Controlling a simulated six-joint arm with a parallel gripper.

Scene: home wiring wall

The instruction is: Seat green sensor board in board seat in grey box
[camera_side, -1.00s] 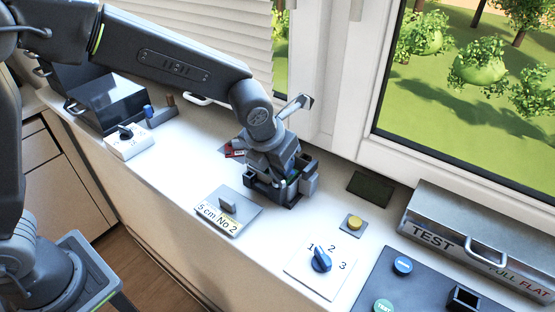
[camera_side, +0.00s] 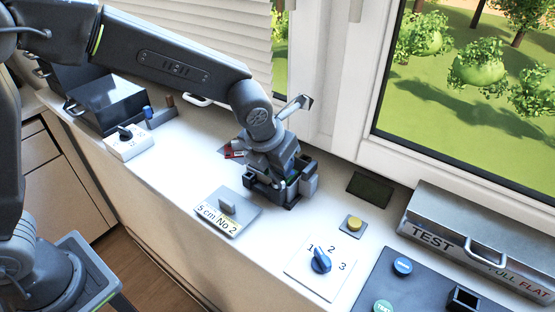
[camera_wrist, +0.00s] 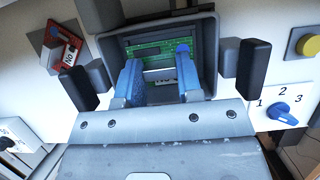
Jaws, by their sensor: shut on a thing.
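The grey box (camera_wrist: 207,33) stands on the white sill, and it also shows in the side view (camera_side: 287,199). My gripper (camera_wrist: 160,78) reaches down into the box, its two blue-padded fingers apart but shut on the green sensor board (camera_wrist: 150,47). The board lies across the inside of the box, between and beyond the fingers. The wrist body hides most of the board in the side view. The board seat is hidden under the board and fingers, so I cannot tell whether the board is fully down in it.
A grey plate marked "5 cm No 2" (camera_side: 211,222) lies in front of the box. A red item (camera_side: 233,152) lies behind it. A yellow button (camera_side: 354,222), a blue rotary knob (camera_side: 320,260) and a TEST case (camera_side: 480,235) stand to the right.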

